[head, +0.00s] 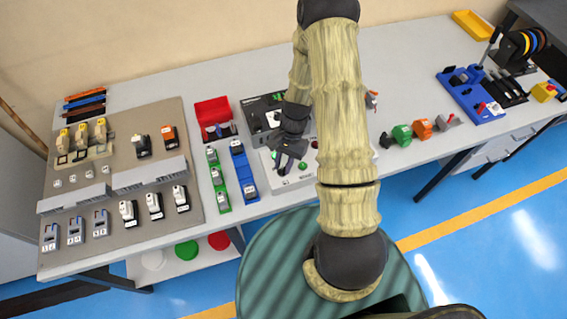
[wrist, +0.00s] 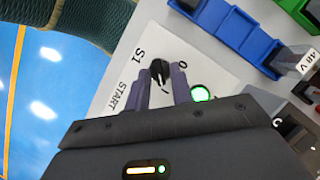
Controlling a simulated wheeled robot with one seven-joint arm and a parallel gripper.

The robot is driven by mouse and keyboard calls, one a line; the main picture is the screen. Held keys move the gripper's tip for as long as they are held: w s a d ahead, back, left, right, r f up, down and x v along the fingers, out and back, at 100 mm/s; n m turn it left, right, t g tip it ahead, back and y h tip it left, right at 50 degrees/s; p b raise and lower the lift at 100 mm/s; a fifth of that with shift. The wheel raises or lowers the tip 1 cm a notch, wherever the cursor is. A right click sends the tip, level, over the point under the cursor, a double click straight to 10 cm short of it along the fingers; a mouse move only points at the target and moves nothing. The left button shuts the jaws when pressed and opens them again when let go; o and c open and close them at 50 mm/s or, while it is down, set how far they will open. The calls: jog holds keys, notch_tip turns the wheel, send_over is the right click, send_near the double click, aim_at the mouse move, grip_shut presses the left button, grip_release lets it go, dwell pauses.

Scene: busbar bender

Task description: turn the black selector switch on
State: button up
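The black selector switch (wrist: 160,70) sits on a white panel marked S1, START and 0 in the wrist view. Its handle looks tilted; which mark it points at is hard to tell. My gripper (wrist: 160,80) is open, with one finger on each side of the switch and visible gaps beside it. Whether the fingertips reach down around the handle is unclear. A lit green button (wrist: 202,94) is right of the fingers. In the head view my gripper (head: 289,156) is over the white control box (head: 304,180), and the switch is hard to make out there.
A blue rail (head: 243,170) and a green rail (head: 218,180) of parts lie left of the box. A red bin (head: 212,111) and a dark grey unit (head: 263,104) stand behind. Green (head: 402,133) and orange (head: 422,128) parts are to the right.

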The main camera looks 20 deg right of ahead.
jog(key=shift+o, duration=0.4)
jog(key=shift+w+d+r, duration=0.15)
jog(key=shift+r, duration=0.25)
jog(key=b+v, duration=0.2)
jog(key=v, duration=1.4)
jog(key=shift+r, duration=0.2)
jog(key=s+a+r+n+t+h, duration=0.3)
jog(key=s+a+r+n+t, duration=0.2)
jog(key=s+n, duration=0.4)
jog(key=shift+s+r+t, duration=0.3)
jog(key=shift+s+r, duration=0.2)
jog(key=shift+s, duration=0.3)
